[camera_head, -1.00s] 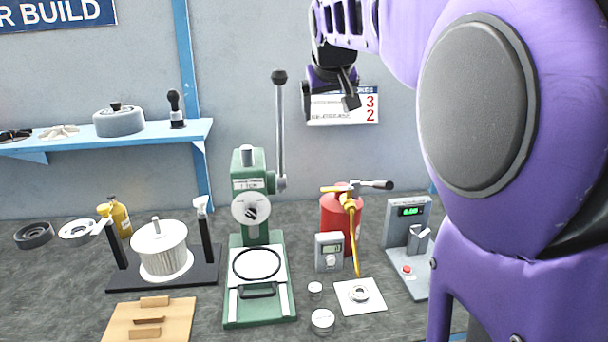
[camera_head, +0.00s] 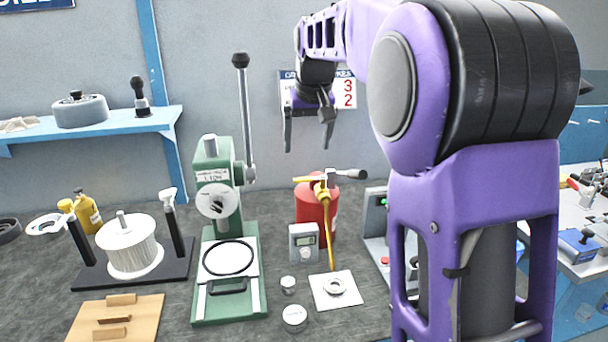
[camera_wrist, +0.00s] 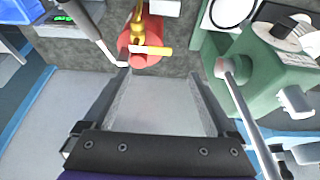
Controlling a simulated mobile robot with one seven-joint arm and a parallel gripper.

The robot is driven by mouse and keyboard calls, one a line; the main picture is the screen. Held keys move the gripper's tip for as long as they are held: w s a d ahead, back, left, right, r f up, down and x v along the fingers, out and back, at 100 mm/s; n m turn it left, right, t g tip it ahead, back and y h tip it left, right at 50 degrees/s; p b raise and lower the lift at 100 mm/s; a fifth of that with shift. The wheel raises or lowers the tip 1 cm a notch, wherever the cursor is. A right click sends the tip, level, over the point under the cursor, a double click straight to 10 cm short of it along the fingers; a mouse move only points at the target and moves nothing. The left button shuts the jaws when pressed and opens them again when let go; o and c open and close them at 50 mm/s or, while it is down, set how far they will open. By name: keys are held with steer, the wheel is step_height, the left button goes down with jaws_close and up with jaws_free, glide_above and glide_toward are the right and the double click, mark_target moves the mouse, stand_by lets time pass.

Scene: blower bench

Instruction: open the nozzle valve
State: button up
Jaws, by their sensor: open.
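The red cylinder (camera_head: 316,222) stands on the bench and carries a brass valve and nozzle (camera_head: 329,225) whose thin pipe slants down in front. A yellow lever (camera_head: 307,179) points left at the top, and a grey bar with a dark end (camera_head: 347,174) points right. My gripper (camera_head: 307,147) is open and empty, fingers down, above and apart from the cylinder. In the wrist view my gripper (camera_wrist: 158,72) has its fingers spread on this side of the cylinder.
A green press (camera_head: 212,175) with a tall lever (camera_head: 243,110) stands left of the cylinder. A gauge box (camera_head: 304,241) stands before it, and a grey tester (camera_head: 376,225) is to the right, partly behind my arm. A white pad (camera_head: 322,295) lies in front.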

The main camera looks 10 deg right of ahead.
mark_target(303, 178)
steer(key=b+x, duration=0.1)
steer(key=x, duration=0.9)
steer(key=shift+w+f, duration=0.15)
jaws_close()
